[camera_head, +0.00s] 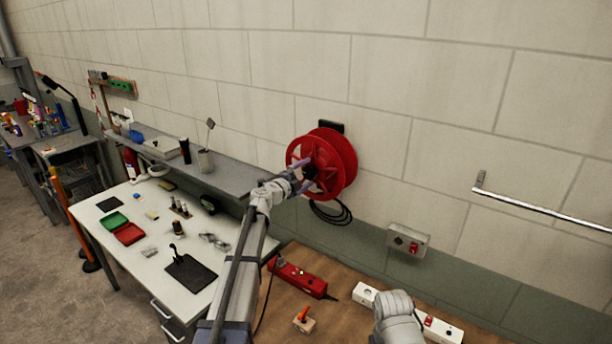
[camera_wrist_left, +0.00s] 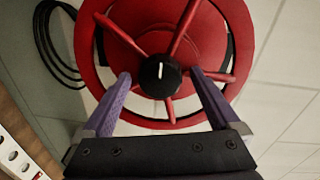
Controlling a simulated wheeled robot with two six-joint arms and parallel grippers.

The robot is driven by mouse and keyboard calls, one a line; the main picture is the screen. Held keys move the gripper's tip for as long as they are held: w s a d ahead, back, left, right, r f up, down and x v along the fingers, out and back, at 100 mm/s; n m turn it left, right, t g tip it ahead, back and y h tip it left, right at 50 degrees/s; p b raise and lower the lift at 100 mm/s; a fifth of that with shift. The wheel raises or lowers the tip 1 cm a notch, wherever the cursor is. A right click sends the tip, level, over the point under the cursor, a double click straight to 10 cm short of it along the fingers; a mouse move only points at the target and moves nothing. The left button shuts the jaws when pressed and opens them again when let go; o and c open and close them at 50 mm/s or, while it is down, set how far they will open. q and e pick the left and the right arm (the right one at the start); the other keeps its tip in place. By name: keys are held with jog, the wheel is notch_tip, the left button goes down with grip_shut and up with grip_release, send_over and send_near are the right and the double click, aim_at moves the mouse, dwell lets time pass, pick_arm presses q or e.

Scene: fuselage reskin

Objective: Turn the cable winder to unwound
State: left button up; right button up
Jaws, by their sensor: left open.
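The red cable winder (camera_head: 340,158) is mounted on the wall, with a loop of black cable hanging below it. In the left wrist view the winder (camera_wrist_left: 213,35) shows red spokes around a black hub knob (camera_wrist_left: 159,74) with a white mark pointing nearly straight up. My left gripper (camera_head: 308,172) is in front of the winder. In the left wrist view its two purple fingers (camera_wrist_left: 160,82) are spread on either side of the knob, with visible gaps to it. Whether the fingers touch the spokes I cannot tell. My right gripper is not visible; only part of my right arm shows at the bottom.
A grey shelf (camera_head: 228,176) and a white workbench (camera_head: 142,222) with trays and small tools stand left. A brown bench (camera_head: 330,323) below holds a red power tool (camera_head: 300,279) and a white power strip (camera_head: 448,332). A grey switch box (camera_head: 408,239) and metal rail (camera_head: 540,209) are on the wall.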

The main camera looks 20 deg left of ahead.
pick_arm(q)
jog(key=v, duration=0.7)
jog(key=shift+s, duration=0.3)
jog(key=shift+a, duration=0.1)
jog(key=s+d+f+n+g+h, duration=0.1)
jog(key=s+d+f+n+g, duration=0.65)
jog(key=s+d+f, duration=0.6)
jog(key=s+a+f+n+g+y, duration=0.1)
jog(key=s+f+n+g+y, duration=0.4)
jog(key=s, duration=0.6)
jog(key=s+f+n+g+y, duration=0.2)
jog(key=s+n+g, duration=0.1)
jog(key=s+n, duration=0.65)
jog(key=s+d+f+m+b, duration=0.3)
jog(key=d+f+b, duration=0.2)
jog(key=f+b, duration=0.2)
jog(key=s+d+f+m+y+b, duration=0.1)
jog(key=s+d+f+b, duration=0.3)
jog(key=f+b, duration=0.4)
jog(key=shift+d+f+m+g, duration=0.45)
jog(key=shift+d+f+m, duration=0.05)
jog(key=shift+d+m, duration=0.4)
